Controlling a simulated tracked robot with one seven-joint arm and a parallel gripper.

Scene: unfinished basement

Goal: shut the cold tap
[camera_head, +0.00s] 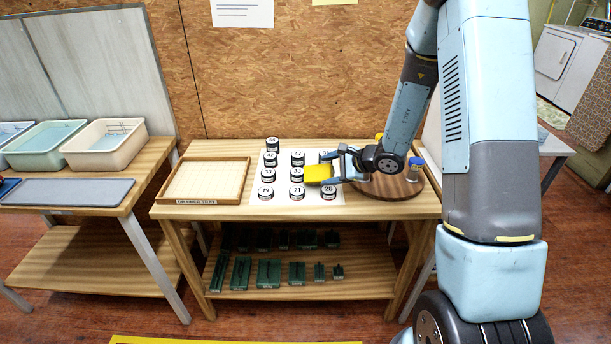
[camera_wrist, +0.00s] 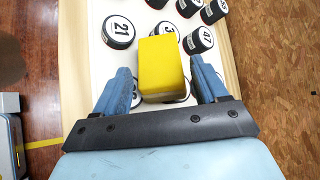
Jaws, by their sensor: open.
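I see no tap in either view. My gripper (camera_head: 338,171) is over the numbered black pots on the white sheet of the middle table. In the wrist view my gripper (camera_wrist: 161,72) is open, its blue fingers on either side of a yellow block (camera_wrist: 161,62). Gaps show between the block and both fingers. The block also shows in the head view (camera_head: 318,173); whether it rests on pots is unclear. A pot marked 21 (camera_wrist: 118,32) stands beside it, and one marked 47 (camera_wrist: 198,41) stands on the other side.
A wooden tray (camera_head: 205,181) lies left of the pots. A round brown board (camera_head: 385,186) with small jars is at right, partly behind my arm. Dark green blocks line the lower shelf (camera_head: 350,286). Tubs (camera_head: 105,143) stand on the left table.

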